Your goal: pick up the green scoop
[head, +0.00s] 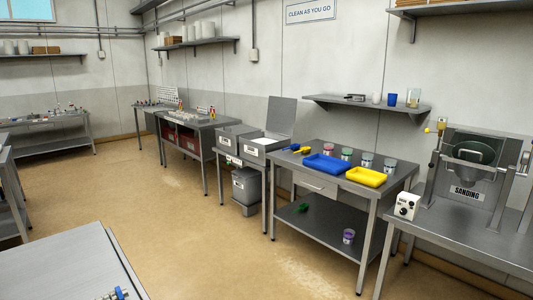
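A small green object (303,207), which looks like the green scoop, lies on the lower shelf (318,232) of the steel table in the middle right. It is small in the picture, so its handle direction is unclear. My gripper is not in the head view.
On the table top (318,180) are a blue tray (326,164), a yellow tray (366,177), several tubs and blue and yellow scoop-like items. A tub (348,236) stands on the lower shelf. A steel bench (65,278) is at the front left. Open floor (190,230) lies between.

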